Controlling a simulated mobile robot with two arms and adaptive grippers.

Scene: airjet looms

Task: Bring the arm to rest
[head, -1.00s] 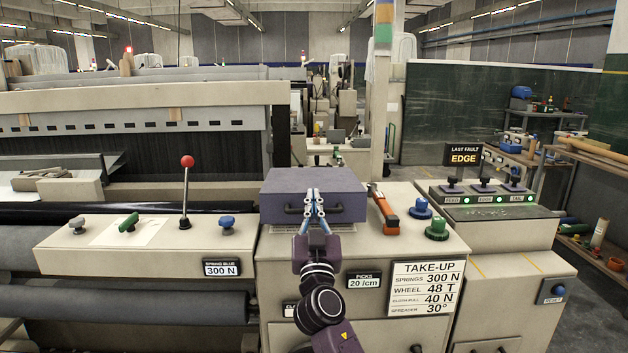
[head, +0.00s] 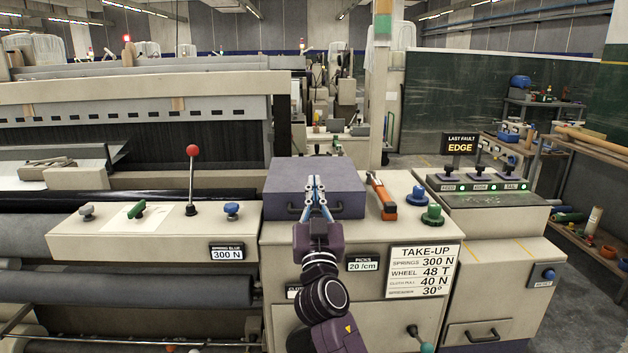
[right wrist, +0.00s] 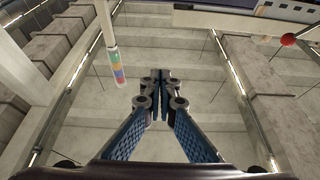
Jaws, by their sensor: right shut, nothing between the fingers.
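My right gripper (head: 316,190) shows in the head view in front of the purple-grey box (head: 284,176) on the take-up cabinet. It points upward, and its fingers are shut with nothing between them. In the right wrist view the blue fingers (right wrist: 160,100) meet at their tips against the ceiling. My right arm comes up from the bottom of the head view, in front of the cabinet's front face. My left gripper is not in view.
The cabinet (head: 365,239) carries an orange-handled tool (head: 381,196), blue and green knobs (head: 432,215), and a label panel. A red-ball lever (head: 192,170) stands on the panel at left. A console (head: 487,200) with green lights stands at right. Floor shows at far right.

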